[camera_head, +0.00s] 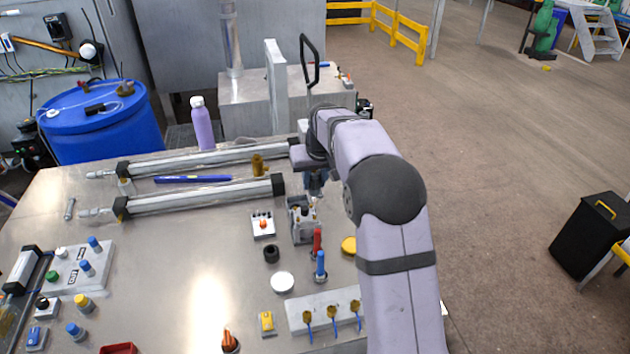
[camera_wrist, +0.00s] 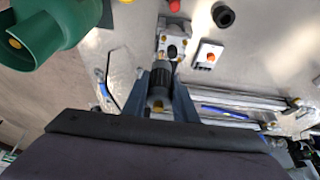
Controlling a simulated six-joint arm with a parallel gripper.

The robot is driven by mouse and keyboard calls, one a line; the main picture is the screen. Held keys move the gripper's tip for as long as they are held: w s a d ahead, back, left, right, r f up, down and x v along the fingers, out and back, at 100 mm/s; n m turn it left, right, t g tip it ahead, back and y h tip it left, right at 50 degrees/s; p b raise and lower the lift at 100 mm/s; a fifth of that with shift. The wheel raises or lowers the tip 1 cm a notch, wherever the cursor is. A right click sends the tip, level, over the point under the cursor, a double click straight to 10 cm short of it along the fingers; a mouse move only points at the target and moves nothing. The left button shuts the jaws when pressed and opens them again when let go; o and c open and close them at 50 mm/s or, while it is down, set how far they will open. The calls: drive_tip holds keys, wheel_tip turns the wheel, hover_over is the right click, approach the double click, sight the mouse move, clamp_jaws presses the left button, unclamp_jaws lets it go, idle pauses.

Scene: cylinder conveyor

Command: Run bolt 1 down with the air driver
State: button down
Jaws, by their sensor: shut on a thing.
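My gripper (camera_wrist: 160,90) is shut on a dark ribbed cylinder, which looks like the air driver (camera_wrist: 160,76), with a grey and yellow end towards the wrist camera. In the head view my gripper (camera_head: 315,184) points down just above a grey metal block (camera_head: 303,226) near the table's middle. The block also shows in the wrist view (camera_wrist: 175,27), just beyond the driver, with small brass-coloured and dark parts on its top. Which of these is bolt 1 cannot be told. The driver's working tip is hidden, so contact with a bolt cannot be judged.
A small white block with an orange button (camera_head: 263,225) and a black ring (camera_head: 271,253) lie left of the block. Red (camera_head: 317,241) and blue (camera_head: 320,263) upright pieces stand in front. Long silver cylinders (camera_head: 200,198) lie behind left. A green rounded object (camera_wrist: 40,28) shows large in the wrist view.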

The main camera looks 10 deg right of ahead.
sight(315, 193)
drive_tip(key=shift+f, duration=0.15)
wheel_tip(315, 193, down, 3)
drive_tip(key=b, duration=0.3)
drive_tip(key=shift+f, duration=0.2)
drive_tip(key=shift+f+b, duration=0.5)
drive_tip(key=shift+f, duration=0.15)
drive_tip(key=shift+f, duration=0.45)
idle(2.2)
drive_tip(key=shift+s+f, duration=0.3)
drive_tip(key=shift+f, duration=0.15)
idle(1.2)
drive_tip(key=shift+r, duration=0.1)
drive_tip(key=shift+w+r+p, duration=0.25)
drive_tip(key=shift+r+p, duration=0.5)
drive_tip(key=shift+r, duration=0.3)
drive_tip(key=shift+r+p, duration=1.6)
drive_tip(key=shift+r, duration=0.6)
